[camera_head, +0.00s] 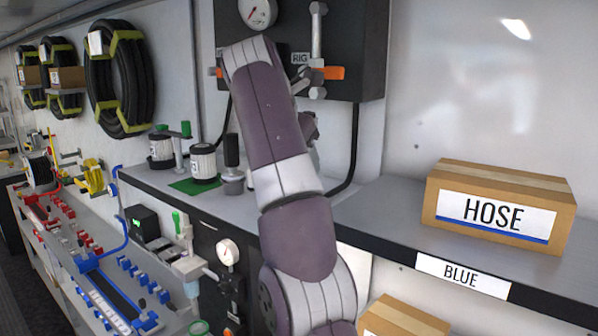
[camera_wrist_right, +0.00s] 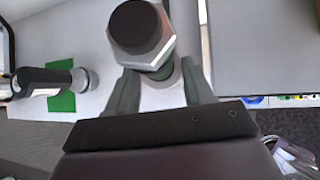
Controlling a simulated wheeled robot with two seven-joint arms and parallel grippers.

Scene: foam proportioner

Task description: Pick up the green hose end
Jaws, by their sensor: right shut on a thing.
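A fitting with a dark round end and a pale hexagonal collar (camera_wrist_right: 143,30) stands between the fingers of my right gripper (camera_wrist_right: 158,90) in the right wrist view. A little green shows just under the collar, so I take it for the green hose end. My right gripper is shut on it. In the head view my right arm covers most of the gripper and the fitting. I cannot tell whether the fitting is clear of the shelf. My left gripper is in neither view.
A dark upright handle with a grey collar (camera_head: 232,152) stands beside a green mat (camera_head: 184,187) on the grey shelf. A cardboard HOSE box (camera_head: 500,205) sits to the right. A dark panel with a gauge (camera_head: 345,45) is behind my arm.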

